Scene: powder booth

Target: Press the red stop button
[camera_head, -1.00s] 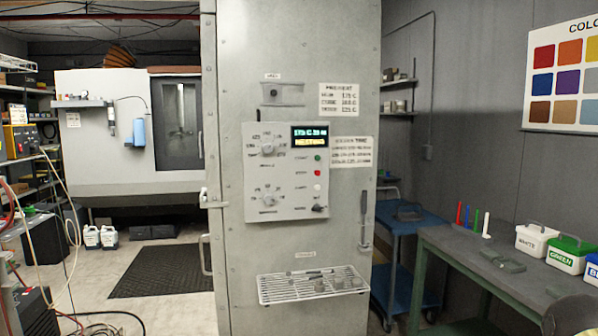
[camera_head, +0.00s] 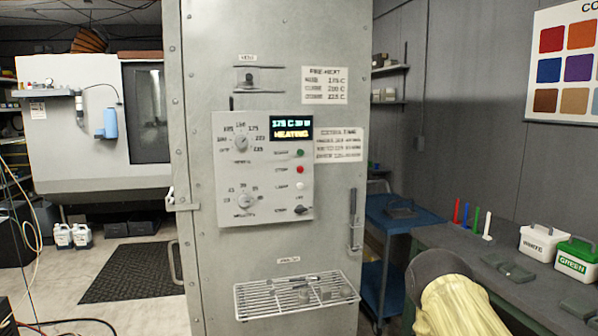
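The red stop button (camera_head: 300,170) is a small round red button on the grey control panel (camera_head: 230,178) of the tall grey cabinet. A green button (camera_head: 300,153) sits above it and a white button (camera_head: 300,185) below it. The lit display (camera_head: 291,127) at the panel's top right reads a temperature and "HEATING". Part of my arm shows at the lower right, well apart from the panel. My gripper's fingers are not in view.
A wire shelf (camera_head: 246,301) with small parts juts from the cabinet below the panel. A latch handle (camera_head: 353,218) stands right of it.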

